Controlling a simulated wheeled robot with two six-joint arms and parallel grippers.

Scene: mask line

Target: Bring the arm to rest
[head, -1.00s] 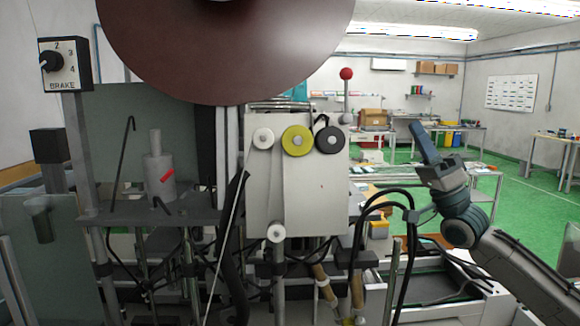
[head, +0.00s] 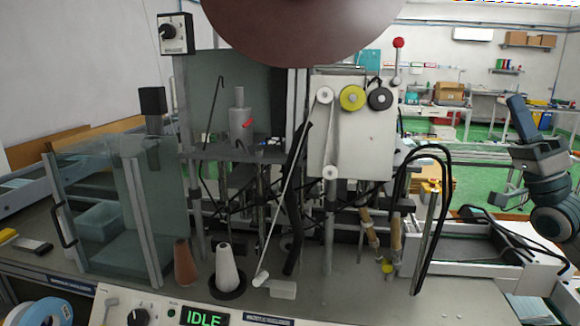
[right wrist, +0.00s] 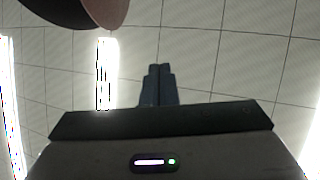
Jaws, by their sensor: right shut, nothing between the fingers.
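My right gripper (head: 516,103) is raised at the right side of the head view, with its fingers pointing up. It is clear of the machine and touches nothing. In the right wrist view its two dark fingers (right wrist: 158,84) are closed together with nothing between them, against the tiled ceiling. My left gripper is in neither view.
The mask machine fills the middle, with a large brown reel (head: 305,30), a white roller panel (head: 345,135) and black hoses (head: 431,215). A glass guard (head: 110,215) stands at left. A control panel reads IDLE (head: 205,317). Two cones, one white (head: 227,268), stand on the bench.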

